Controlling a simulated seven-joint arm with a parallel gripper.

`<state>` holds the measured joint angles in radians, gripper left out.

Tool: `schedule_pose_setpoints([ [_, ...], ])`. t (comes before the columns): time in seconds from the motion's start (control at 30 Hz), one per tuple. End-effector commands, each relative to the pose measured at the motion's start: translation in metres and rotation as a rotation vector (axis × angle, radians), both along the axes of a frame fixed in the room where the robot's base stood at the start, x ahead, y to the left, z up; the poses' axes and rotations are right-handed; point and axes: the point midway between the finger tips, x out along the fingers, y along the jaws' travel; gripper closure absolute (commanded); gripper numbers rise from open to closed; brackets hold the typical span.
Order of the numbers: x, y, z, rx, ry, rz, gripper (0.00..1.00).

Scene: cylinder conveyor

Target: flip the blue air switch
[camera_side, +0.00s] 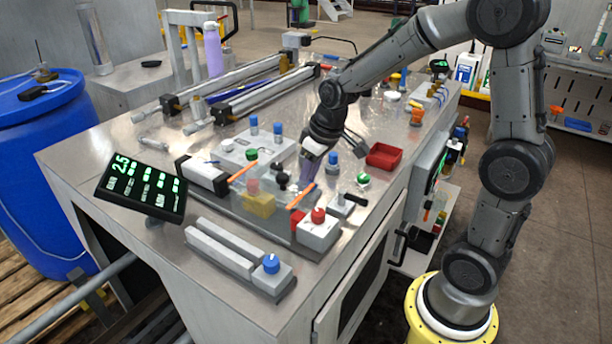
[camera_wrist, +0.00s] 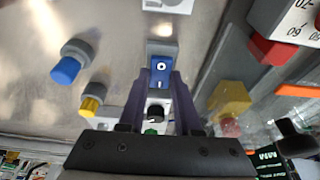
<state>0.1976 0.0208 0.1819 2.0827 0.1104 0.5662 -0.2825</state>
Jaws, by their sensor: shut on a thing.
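The blue air switch (camera_wrist: 161,72) is a small blue rocker with a white circle and a white bar, set in a grey housing. In the wrist view it sits between the tips of my gripper's two dark purple fingers (camera_wrist: 161,80). My gripper is shut on the switch, with a finger on each side. In the side view my gripper (camera_side: 308,174) points down at the bench fixture, and the switch itself is hidden there.
In the wrist view a blue knob (camera_wrist: 72,62) and a yellow knob (camera_wrist: 92,105) stand to the left. In the side view a red tray (camera_side: 384,155), a red button (camera_side: 318,216) and a tilted display (camera_side: 141,187) stand around the fixture.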

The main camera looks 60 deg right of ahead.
Motion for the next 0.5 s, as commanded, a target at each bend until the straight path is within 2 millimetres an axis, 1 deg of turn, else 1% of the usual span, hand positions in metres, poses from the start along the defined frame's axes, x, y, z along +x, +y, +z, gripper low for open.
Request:
schedule_pose_setpoints([
  [0.2, -0.0036, 0.0009, -0.0004, 0.002, -0.115, 0.000, 1.00],
  [0.5, -0.0036, 0.0004, -0.0002, -0.001, -0.138, 0.000, 1.00],
])
